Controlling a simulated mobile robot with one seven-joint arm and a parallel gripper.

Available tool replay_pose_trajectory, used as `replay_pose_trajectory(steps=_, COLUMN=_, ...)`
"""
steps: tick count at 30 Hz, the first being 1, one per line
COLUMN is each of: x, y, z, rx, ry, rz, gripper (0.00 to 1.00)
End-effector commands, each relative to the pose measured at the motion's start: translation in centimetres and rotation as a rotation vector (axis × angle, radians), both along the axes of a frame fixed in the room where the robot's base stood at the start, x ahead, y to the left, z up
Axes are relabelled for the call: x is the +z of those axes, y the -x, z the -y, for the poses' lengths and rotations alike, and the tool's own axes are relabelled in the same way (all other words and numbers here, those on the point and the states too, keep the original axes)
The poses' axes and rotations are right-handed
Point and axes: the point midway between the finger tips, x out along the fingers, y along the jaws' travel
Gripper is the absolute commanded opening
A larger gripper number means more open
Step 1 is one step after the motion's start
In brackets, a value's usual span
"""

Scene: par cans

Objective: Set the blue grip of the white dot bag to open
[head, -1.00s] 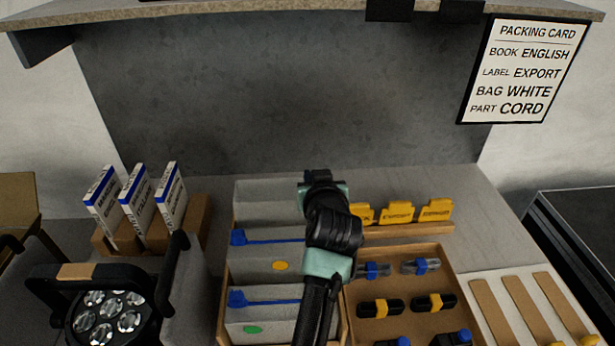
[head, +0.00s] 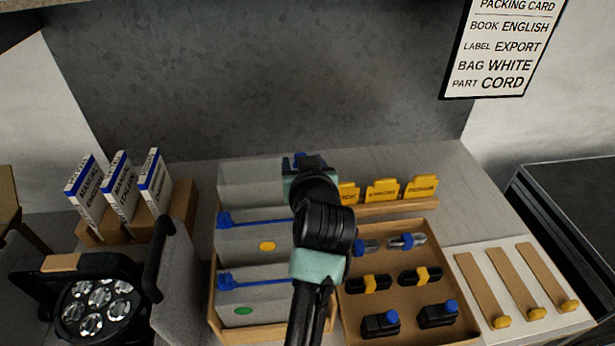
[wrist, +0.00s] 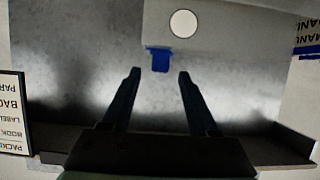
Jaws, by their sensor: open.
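The white dot bag (wrist: 225,40) shows in the wrist view, with its white dot (wrist: 183,23) at the top and its blue grip (wrist: 159,59) at the edge below. My gripper (wrist: 159,74) is open and empty, with the blue grip in line with the gap, just beyond the fingertips. I cannot tell whether they touch. In the head view my gripper (head: 303,160) is at the right end of the rearmost grey bag (head: 248,182). A bit of blue shows beside the gripper there; the white dot does not show.
Bags with a yellow dot (head: 267,246) and a green dot (head: 243,310) stand in front, their blue grips at the left. A tray of parts (head: 405,290) is at the right, yellow tabs (head: 383,190) behind it. Booklets (head: 120,187) and a lamp (head: 95,305) are at the left.

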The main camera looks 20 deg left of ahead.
Motion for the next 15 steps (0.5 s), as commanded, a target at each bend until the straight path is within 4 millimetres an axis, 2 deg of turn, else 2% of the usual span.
replay_pose_trajectory(steps=9, x=2.1, y=4.4, z=2.7, rx=-0.001, ry=0.000, rz=0.001, gripper=0.60)
replay_pose_trajectory(steps=15, x=3.0, y=6.2, z=3.8, rx=0.000, ry=-0.001, rz=0.001, gripper=0.60)
